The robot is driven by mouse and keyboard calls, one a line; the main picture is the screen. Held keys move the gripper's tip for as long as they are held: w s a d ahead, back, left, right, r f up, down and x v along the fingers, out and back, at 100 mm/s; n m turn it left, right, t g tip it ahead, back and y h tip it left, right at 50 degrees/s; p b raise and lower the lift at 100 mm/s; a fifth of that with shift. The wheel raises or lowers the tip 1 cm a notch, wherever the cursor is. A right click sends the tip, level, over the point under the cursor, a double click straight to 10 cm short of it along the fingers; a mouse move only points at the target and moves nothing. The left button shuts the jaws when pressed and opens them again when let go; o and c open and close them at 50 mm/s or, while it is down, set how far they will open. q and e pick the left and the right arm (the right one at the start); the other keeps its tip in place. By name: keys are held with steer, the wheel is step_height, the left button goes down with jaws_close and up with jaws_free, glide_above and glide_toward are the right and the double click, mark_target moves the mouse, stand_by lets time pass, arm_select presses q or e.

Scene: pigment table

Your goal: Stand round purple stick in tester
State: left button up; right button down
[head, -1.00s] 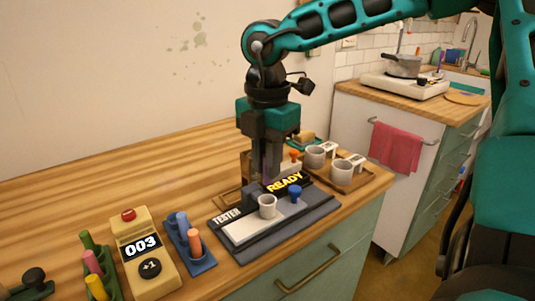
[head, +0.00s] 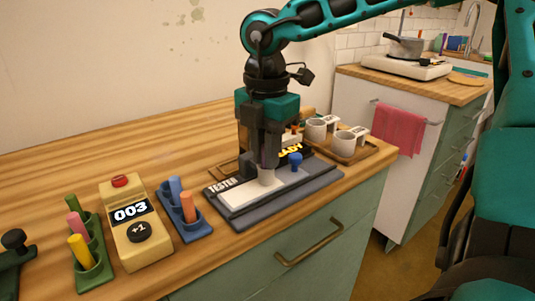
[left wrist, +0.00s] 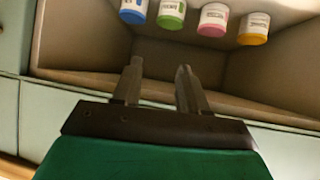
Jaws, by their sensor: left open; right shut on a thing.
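The tester (head: 236,197) is a dark tray with a light pad, a pale cup, a blue knob and a partly hidden READY sign. My right gripper (head: 264,160) points down over the pale cup (head: 266,178). It is shut on the round purple stick (head: 267,155), which is upright and mostly hidden by the fingers. The stick's lower end is at the cup's mouth; I cannot tell whether it is inside. My left gripper (left wrist: 160,76) is open and empty in the left wrist view, in front of an open compartment.
A blue holder (head: 199,229) with blue and orange sticks and a yellow counter (head: 138,235) reading 003 stand left of the tester. A green holder (head: 95,277) is farther left. Grey cups (head: 350,140) stand on a wooden tray behind right. Several paint jars (left wrist: 213,20) line the compartment.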

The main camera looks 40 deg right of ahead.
steer(key=shift+s+f, duration=0.35)
steer(key=shift+f, duration=0.5)
steer(key=c, duration=1)
jaws_free()
steer(key=shift+w+a+f, duration=0.1)
steer(key=shift+a+f, duration=0.05)
steer(key=r+p, duration=0.1)
steer(key=r, duration=0.4)
steer(key=r+p, duration=0.1)
steer(key=r, duration=0.4)
steer(key=r+p, duration=0.1)
steer(key=r, duration=0.4)
steer(key=shift+w, duration=0.35)
